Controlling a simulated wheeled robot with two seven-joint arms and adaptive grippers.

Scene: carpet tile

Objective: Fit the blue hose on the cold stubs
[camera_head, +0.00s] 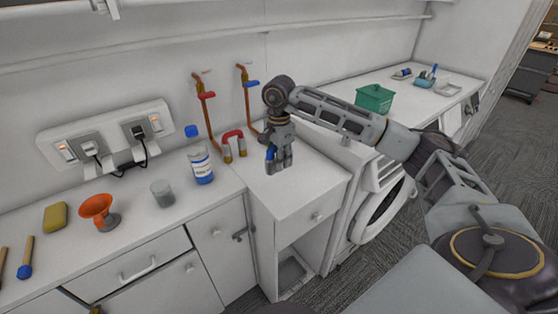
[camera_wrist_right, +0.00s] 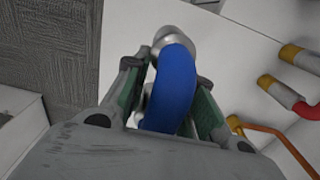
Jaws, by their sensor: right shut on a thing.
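My right gripper (camera_head: 279,166) is shut on the blue hose (camera_wrist_right: 175,88), above the white counter. The hose curves between the two jaws in the right wrist view, with a silvery metal end (camera_wrist_right: 176,40) beyond them. In the head view only a bit of the blue hose (camera_head: 270,154) shows beside the fingers. A copper pipe with a blue-handled valve (camera_head: 251,84) runs down the wall behind the gripper. I cannot make out the cold stubs; the gripper and wrist cover that area. My left gripper is not in view.
A bent red hose (camera_head: 233,136) with brass ends stands left of the gripper, near the red-handled pipe (camera_head: 206,96). A green bin (camera_head: 374,99) stands right.

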